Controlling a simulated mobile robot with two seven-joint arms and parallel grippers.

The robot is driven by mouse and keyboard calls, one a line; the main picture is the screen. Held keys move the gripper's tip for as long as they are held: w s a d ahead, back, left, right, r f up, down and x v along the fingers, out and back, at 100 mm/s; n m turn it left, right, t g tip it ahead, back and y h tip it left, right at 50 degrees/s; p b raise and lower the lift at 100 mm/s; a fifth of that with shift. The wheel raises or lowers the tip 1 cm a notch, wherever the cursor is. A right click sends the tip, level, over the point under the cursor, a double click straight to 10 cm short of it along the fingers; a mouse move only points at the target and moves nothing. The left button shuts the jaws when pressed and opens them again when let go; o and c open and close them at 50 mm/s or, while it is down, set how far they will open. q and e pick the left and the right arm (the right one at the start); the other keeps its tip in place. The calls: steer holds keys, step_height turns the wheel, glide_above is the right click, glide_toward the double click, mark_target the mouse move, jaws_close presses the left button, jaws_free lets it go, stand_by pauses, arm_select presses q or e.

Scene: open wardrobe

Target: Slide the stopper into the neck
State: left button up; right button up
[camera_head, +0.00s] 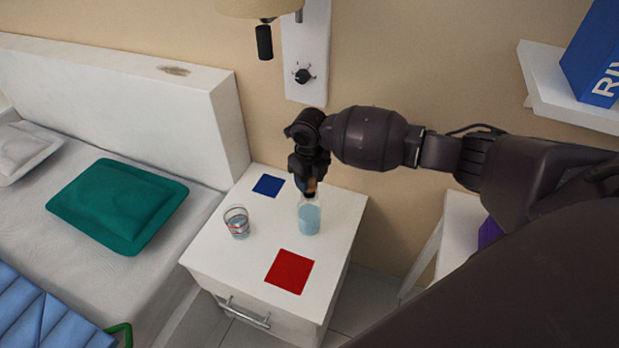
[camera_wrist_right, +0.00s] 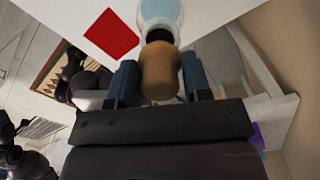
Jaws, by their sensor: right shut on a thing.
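My right gripper (camera_head: 308,186) is above the nightstand, pointing down, shut on the cork stopper (camera_wrist_right: 159,76). The tan stopper sits between the two blue-grey fingers in the right wrist view, with a dark part at its far end. The clear glass bottle (camera_head: 309,219) with light blue liquid stands upright on the nightstand, directly below the gripper. The bottle also shows beyond the stopper in the right wrist view (camera_wrist_right: 160,11). The gripper hides the top of the neck in the head view. I cannot tell whether the stopper touches or enters the neck.
A blue square (camera_head: 268,185) and a red square (camera_head: 290,271) lie flat there. The bed (camera_head: 110,215) is at left, the wall lamp panel (camera_head: 306,50) behind.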

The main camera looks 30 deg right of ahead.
steer(key=shift+f+b, duration=0.7)
steer(key=shift+f, duration=0.75)
stand_by(0.3)
steer(key=o, duration=1.2)
step_height(320, 180, up, 6)
steer(key=shift+p, duration=0.5)
steer(key=shift+r, duration=0.8)
steer(key=shift+m, duration=0.3)
